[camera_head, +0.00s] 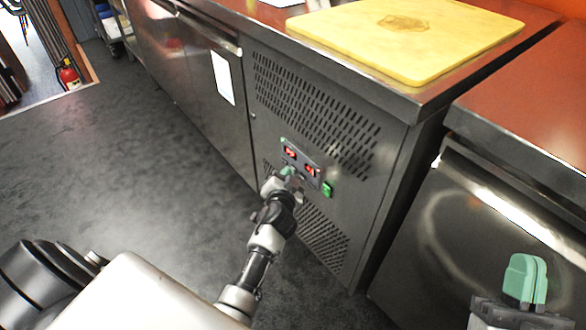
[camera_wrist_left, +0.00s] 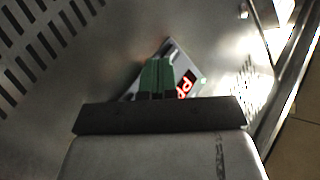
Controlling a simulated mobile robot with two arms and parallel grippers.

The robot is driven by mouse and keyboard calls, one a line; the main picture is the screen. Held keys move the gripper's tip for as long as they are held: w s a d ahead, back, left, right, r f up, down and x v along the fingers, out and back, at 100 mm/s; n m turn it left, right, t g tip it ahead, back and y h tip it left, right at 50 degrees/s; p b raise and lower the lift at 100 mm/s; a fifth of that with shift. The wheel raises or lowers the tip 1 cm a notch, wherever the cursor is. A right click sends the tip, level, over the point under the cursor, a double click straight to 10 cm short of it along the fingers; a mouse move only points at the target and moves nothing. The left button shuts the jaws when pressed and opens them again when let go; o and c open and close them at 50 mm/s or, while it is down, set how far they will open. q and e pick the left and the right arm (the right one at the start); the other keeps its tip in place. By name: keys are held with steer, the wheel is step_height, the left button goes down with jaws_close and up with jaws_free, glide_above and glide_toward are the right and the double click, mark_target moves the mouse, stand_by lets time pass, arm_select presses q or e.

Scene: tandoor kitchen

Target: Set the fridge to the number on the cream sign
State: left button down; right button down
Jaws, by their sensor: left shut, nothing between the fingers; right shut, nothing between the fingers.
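The fridge (camera_head: 232,118) is a steel under-counter unit with a vented panel. Its control panel (camera_head: 302,163) has two red displays, too small to read surely, and a green switch (camera_head: 327,189) at its right. My left gripper (camera_head: 289,172) is shut, its green fingertips at the control panel's lower left; I cannot tell if they touch. In the left wrist view, the shut fingers (camera_wrist_left: 156,77) cover much of the control panel (camera_wrist_left: 190,75), with part of a red display showing. My right gripper (camera_head: 525,278) is shut and empty at the lower right. No cream sign is clearly in view.
A white sheet (camera_head: 222,78) is on the fridge door. A yellow cutting board (camera_head: 405,38) lies on the counter above. Another steel unit (camera_head: 480,235) stands at the right. A red fire extinguisher (camera_head: 68,75) stands far left. The dark floor at left is clear.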

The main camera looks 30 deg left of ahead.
arm_select(q)
steer(key=shift+s+a, duration=0.15)
steer(key=shift+s, duration=0.25)
steer(key=shift+s+a, duration=0.1)
steer(key=shift+s, duration=0.25)
arm_select(e)
steer(key=shift+w+f+g, duration=0.3)
steer(key=shift+f+g, duration=0.4)
steer(key=shift+f, duration=0.05)
arm_select(q)
steer(key=shift+s, duration=0.1)
